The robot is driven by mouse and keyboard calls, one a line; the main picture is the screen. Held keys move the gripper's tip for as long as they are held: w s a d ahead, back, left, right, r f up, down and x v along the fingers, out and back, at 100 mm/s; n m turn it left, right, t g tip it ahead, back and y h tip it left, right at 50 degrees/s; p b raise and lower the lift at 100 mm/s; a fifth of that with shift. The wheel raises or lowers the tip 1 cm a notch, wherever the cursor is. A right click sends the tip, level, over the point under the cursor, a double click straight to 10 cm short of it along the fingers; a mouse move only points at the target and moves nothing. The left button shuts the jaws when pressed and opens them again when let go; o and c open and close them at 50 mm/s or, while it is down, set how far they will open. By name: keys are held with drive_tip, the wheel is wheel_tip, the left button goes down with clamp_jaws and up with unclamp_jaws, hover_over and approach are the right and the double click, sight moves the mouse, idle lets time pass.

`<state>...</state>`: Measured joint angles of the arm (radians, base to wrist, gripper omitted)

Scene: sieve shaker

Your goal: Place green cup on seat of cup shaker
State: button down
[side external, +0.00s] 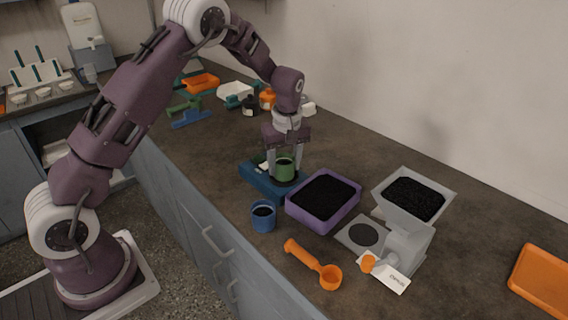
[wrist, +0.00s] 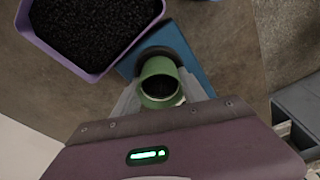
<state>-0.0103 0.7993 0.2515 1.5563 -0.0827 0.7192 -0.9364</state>
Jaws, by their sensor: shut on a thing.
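The green cup (side external: 285,170) is upright between the fingers of my gripper (side external: 285,160), which is shut on it. In the wrist view the green cup (wrist: 158,80) shows its open mouth, with a dark inside. The cup shaker (side external: 259,182) is a blue base with a dark round seat. The cup is over the seat, at or just above it; I cannot tell whether they touch. In the wrist view the blue shaker base (wrist: 192,58) and the dark seat rim (wrist: 168,38) show around the cup.
A purple tray (side external: 297,214) of black grains is close to the right of the shaker. A blue cup (side external: 263,216) stands in front. An orange scoop (side external: 315,264) and a grey hopper device (side external: 405,245) are further right. Bottles and trays stand behind.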

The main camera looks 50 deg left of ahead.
sight(286, 178)
drive_tip(key=shift+f, duration=0.1)
drive_tip(key=c, duration=0.6)
unclamp_jaws()
drive_tip(key=shift+c, duration=0.2)
wheel_tip(286, 178, up, 12)
drive_tip(key=d, duration=0.2)
drive_tip(key=s+d+r+m+t+h, duration=0.2)
drive_tip(key=s+d+r+m, duration=0.25)
drive_tip(key=s+r, duration=0.75)
drive_tip(key=s+d+f+m+t, duration=0.1)
drive_tip(key=s+m, duration=0.3)
drive_tip(key=s, duration=0.6)
drive_tip(key=s+d+f+m+t, duration=0.1)
drive_tip(key=s+d+m, duration=0.2)
drive_tip(key=s, duration=0.7)
drive_tip(key=shift+s+f+m+t, duration=0.2)
drive_tip(key=shift+f+m+t, duration=0.2)
drive_tip(key=shift+m, duration=0.55)
